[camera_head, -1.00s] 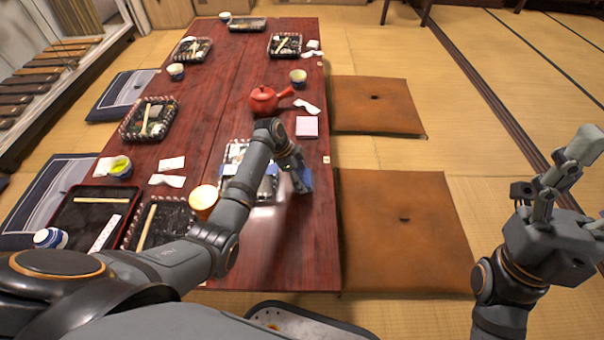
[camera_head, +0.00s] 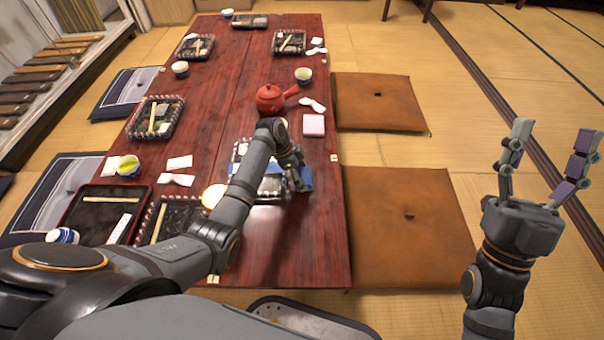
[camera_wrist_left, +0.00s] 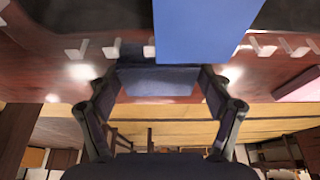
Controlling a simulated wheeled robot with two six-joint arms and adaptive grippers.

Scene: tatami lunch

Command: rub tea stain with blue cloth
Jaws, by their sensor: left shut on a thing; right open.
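The blue cloth (camera_head: 306,178) is at my left gripper (camera_head: 298,180), over the right part of the dark red table (camera_head: 300,245). The cloth hangs or lies beside a tray, partly behind the fingers. In the left wrist view the cloth (camera_wrist_left: 205,30) is a flat blue sheet at the top, and a darker blue piece spans between the fingers of my left gripper (camera_wrist_left: 158,85). The gripper is shut on the cloth. I cannot tell whether the cloth touches the table. I cannot make out a tea stain. My right gripper (camera_head: 545,165) is open and empty, right of the table above the tatami.
The table's front right is clear. Brown cushions (camera_head: 410,215) lie to the right.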

